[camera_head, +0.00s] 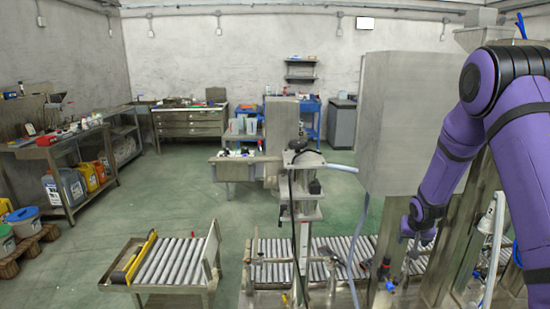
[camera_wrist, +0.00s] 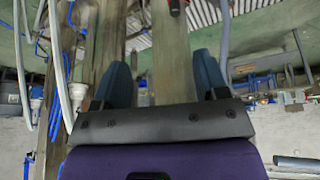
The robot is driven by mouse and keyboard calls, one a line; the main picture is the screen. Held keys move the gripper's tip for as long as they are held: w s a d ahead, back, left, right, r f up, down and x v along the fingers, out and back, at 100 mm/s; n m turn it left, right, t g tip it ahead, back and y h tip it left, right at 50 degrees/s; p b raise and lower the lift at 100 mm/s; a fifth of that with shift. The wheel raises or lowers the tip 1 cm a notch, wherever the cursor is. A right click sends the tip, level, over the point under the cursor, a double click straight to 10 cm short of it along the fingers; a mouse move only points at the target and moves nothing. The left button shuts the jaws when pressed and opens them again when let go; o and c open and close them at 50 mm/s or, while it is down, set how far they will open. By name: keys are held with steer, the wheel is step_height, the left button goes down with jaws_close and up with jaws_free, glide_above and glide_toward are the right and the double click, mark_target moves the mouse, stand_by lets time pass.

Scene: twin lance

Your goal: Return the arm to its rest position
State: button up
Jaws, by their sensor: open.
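My arm, purple with black joints, comes in from the right edge of the head view and bends down beside a large grey cabinet. My gripper shows in the wrist view (camera_wrist: 165,75), with its two dark blue fingers spread apart and nothing between them. In the head view the wrist hangs low right of the cabinet, and the fingertips are hard to make out there. A metal post or panel stands behind the gap between the fingers in the wrist view.
The grey cabinet (camera_head: 403,122) stands close left of my arm. A roller conveyor (camera_head: 275,262) runs below, with a short roller table (camera_head: 165,262) at left. Hoses (camera_wrist: 62,65) and blue tubes hang left of my gripper. Green floor (camera_head: 170,195) is clear at centre left.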

steer(key=s+a+r, duration=0.2)
steer(key=s+r, duration=0.3)
steer(key=r, duration=0.4)
steer(key=s+a+r+n, duration=0.1)
steer(key=s+a+r, duration=0.25)
steer(key=r, duration=0.45)
steer(key=s+a+r, duration=0.2)
steer(key=s+r, duration=0.3)
steer(key=r, duration=0.4)
steer(key=s+a+r+n, duration=0.1)
steer(key=s+a+r, duration=0.1)
steer(key=s, duration=0.7)
steer(key=s+a+r+n+y, duration=0.1)
steer(key=s+r, duration=0.3)
steer(key=s, duration=0.5)
steer(key=s+a+r, duration=0.3)
steer(key=s+a, duration=0.1)
steer(key=s, duration=0.5)
steer(key=shift+s+r+n+t+y, duration=0.2)
steer(key=shift+s+n+t+y, duration=0.15)
steer(key=shift+n+t+y, duration=0.05)
